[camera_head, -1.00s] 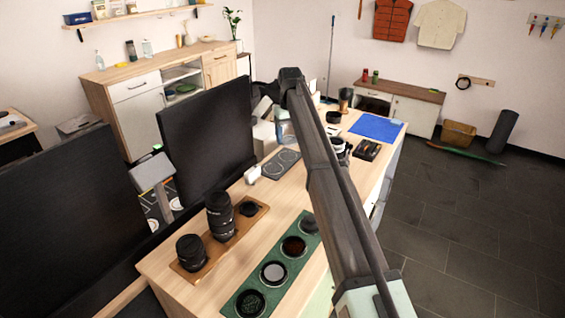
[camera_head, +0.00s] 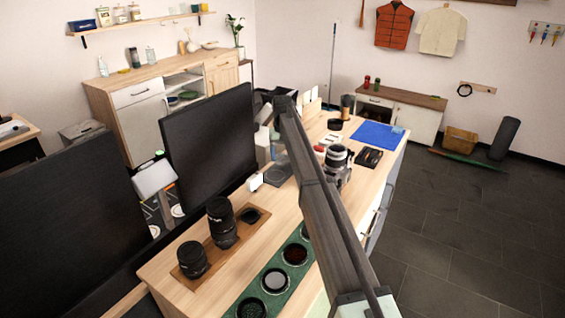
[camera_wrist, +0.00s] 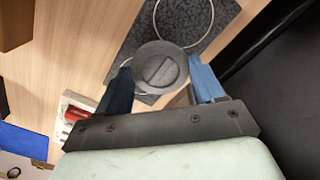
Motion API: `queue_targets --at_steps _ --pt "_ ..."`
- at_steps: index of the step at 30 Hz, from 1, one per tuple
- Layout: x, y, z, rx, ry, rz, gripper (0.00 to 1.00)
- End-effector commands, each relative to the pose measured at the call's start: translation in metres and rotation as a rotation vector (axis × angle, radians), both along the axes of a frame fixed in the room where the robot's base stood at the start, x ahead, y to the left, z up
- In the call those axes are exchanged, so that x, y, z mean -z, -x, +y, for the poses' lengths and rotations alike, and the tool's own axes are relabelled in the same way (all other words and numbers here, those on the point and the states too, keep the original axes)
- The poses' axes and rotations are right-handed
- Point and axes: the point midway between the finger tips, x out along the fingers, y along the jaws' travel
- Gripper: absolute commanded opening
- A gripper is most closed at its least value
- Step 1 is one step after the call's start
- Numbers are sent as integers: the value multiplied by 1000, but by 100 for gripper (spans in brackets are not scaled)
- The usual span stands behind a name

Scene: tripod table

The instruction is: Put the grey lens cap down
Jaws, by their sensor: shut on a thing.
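My gripper (camera_wrist: 162,84) is shut on the grey lens cap (camera_wrist: 160,67), a round disc with a bar across its face, held between the blue fingertips. Beneath it in the wrist view is a dark speckled mat (camera_wrist: 205,38) with thin pale rings. The cap overlaps the nearer ring; I cannot tell how far above the mat it is. In the head view the mat (camera_head: 280,176) lies on the wooden table, and my arm hides most of the gripper and the cap.
A black monitor (camera_head: 208,140) stands close behind the mat. Lenses stand on a brown wooden tray (camera_head: 255,222) and round filters lie in a green tray (camera_head: 258,287) at the front. A silver camera (camera_head: 338,165) and a blue cloth (camera_head: 376,135) are to the right.

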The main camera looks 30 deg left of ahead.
Motion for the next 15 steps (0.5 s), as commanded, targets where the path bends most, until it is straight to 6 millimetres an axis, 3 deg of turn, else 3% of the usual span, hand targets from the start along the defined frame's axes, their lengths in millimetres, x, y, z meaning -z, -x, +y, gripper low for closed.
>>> queue_targets --at_steps 9,15 --pt "34 0 0 0 1 1 34" --pt "35 0 0 0 0 0 34"
